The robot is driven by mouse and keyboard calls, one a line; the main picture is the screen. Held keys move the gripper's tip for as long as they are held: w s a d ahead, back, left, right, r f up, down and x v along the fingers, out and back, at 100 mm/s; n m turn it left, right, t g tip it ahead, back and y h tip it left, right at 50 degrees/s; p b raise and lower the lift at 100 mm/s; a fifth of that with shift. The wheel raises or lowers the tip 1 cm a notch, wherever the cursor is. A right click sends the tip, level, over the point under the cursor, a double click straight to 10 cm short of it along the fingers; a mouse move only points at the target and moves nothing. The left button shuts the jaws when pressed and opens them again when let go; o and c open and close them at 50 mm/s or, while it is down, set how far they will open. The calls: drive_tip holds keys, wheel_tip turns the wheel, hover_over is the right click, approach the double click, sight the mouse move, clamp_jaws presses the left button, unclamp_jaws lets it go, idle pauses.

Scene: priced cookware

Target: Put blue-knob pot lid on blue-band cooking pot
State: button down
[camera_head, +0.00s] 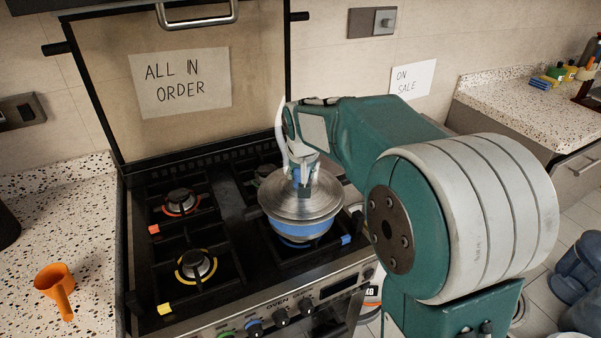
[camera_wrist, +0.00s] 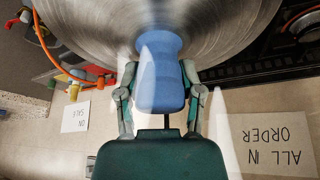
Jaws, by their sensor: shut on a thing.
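The metal pot lid (camera_head: 290,203) with a blue knob is at the middle of the head view. My gripper (camera_head: 303,177) is above it and shut on the blue knob, which shows large between the two fingers (camera_wrist: 160,85) in the wrist view. The blue-band cooking pot (camera_head: 303,230) stands on the front right burner of the stove, directly below the lid. The lid covers the pot's opening. I cannot tell whether the lid touches the rim all around.
The black stove (camera_head: 223,232) has other burners, with red (camera_head: 181,203) and yellow (camera_head: 196,264) rings. An upright glass cover with a sign (camera_head: 180,82) is behind the stove.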

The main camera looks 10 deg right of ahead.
drive_tip(key=shift+f, duration=0.4)
idle(0.4)
drive_tip(key=shift+c, duration=0.8)
unclamp_jaws()
drive_tip(key=shift+o, duration=0.8)
drive_tip(key=v, duration=1.2)
